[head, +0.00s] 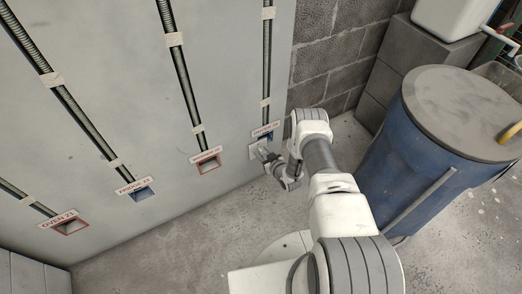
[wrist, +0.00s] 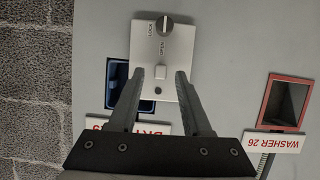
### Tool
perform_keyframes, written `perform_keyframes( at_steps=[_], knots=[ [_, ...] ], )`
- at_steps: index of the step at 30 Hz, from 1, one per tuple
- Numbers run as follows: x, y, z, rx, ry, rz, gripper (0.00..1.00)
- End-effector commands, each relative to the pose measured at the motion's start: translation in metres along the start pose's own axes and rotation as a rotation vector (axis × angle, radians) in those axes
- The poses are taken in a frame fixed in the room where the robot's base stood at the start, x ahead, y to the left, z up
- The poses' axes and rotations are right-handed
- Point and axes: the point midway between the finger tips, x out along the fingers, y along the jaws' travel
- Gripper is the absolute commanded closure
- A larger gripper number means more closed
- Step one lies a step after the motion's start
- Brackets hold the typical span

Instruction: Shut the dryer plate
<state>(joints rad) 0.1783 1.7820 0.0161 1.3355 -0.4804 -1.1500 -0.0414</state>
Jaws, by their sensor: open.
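The dryer plate (wrist: 172,48) is a pale metal plate with a dark round knob, LOCK and OPEN marks and a small square tab. It stands beside a blue-framed opening (wrist: 116,72), overlapping its edge and leaving part of the dark recess uncovered. The dryer label (wrist: 148,128) is partly hidden by my fingers. My gripper (wrist: 160,74) is open, its fingertips on either side of the tab; contact cannot be told. In the head view my gripper (head: 264,154) is at the wall by the blue opening (head: 267,137).
A red-framed washer opening (head: 207,164), another blue-framed opening (head: 143,193) and a red-framed oven opening (head: 71,226) lie along the wall to the left. A large blue barrel (head: 430,140) stands right of my arm. The floor (head: 165,235) below the wall is clear.

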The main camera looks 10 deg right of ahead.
Motion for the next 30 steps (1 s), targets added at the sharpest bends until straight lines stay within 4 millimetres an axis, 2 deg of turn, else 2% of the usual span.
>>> perform_keyframes(
  at_steps=[9,18,30],
  knots=[
    [-0.0003,0.0001,0.0005,0.000,0.000,0.000,0.51],
    [-0.0002,0.0000,0.0003,0.000,0.000,0.000,1.00],
    [-0.0001,0.0001,0.0000,0.000,0.001,0.000,1.00]
  ],
)
